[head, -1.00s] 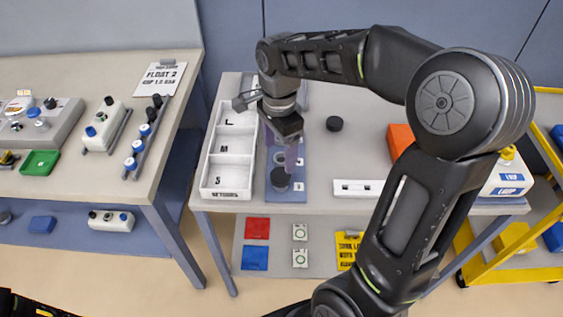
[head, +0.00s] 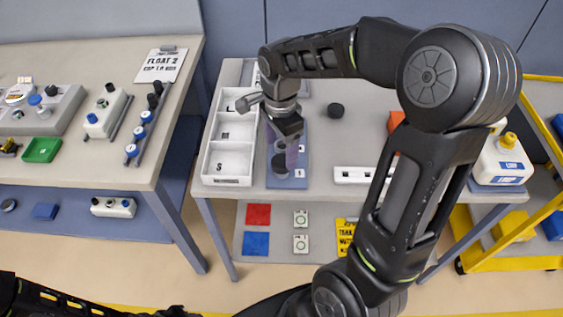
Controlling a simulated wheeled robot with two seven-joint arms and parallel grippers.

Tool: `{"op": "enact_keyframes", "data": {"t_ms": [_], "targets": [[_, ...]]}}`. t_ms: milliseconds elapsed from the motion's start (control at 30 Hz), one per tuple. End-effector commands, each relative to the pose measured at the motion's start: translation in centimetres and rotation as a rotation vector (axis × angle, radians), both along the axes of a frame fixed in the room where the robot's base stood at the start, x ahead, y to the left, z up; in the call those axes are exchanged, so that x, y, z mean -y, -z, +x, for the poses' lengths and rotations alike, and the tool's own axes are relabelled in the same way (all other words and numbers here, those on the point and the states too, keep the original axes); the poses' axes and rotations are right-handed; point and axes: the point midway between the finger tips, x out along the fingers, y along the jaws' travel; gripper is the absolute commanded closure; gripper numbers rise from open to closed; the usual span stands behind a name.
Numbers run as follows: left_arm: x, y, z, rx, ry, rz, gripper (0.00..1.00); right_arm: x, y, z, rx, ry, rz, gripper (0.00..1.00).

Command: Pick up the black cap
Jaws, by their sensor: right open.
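A round black cap-like disc (head: 336,110) lies on the table, right of the blue mat. Another dark round piece (head: 279,164) is on the blue mat (head: 299,179), partly covered by a purple finger; I cannot tell which is the task's cap. My right gripper (head: 282,149) points down over the mat, close to the dark piece.
A white tray (head: 205,165) marked L, M and S stands left of the mat. A white strip (head: 353,174) lies to the right. My right arm hides part of an orange object (head: 395,121) and the table. A white jug with a yellow cap (head: 503,160) stands at the right.

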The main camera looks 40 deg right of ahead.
Motion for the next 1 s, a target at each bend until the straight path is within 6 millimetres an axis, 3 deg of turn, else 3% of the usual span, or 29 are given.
{"op": "enact_keyframes", "data": {"t_ms": [300, 900, 1000], "targets": [[-0.1, -1.1, -0.1, -0.004, -0.002, 0.003, 0.64, 0.0, 4.0, -0.1, -0.003, 0.001, 0.0, 0.26], [-0.1, -1.1, -0.1, -0.004, -0.002, 0.003, 0.64, 0.0, 4.2, 0.0, -0.001, 0.001, 0.001, 0.26], [-0.1, -1.1, -0.1, -0.004, -0.002, 0.003, 0.64, 0.0, 4.2, 0.0, -0.001, 0.001, 0.001, 0.33]]}}
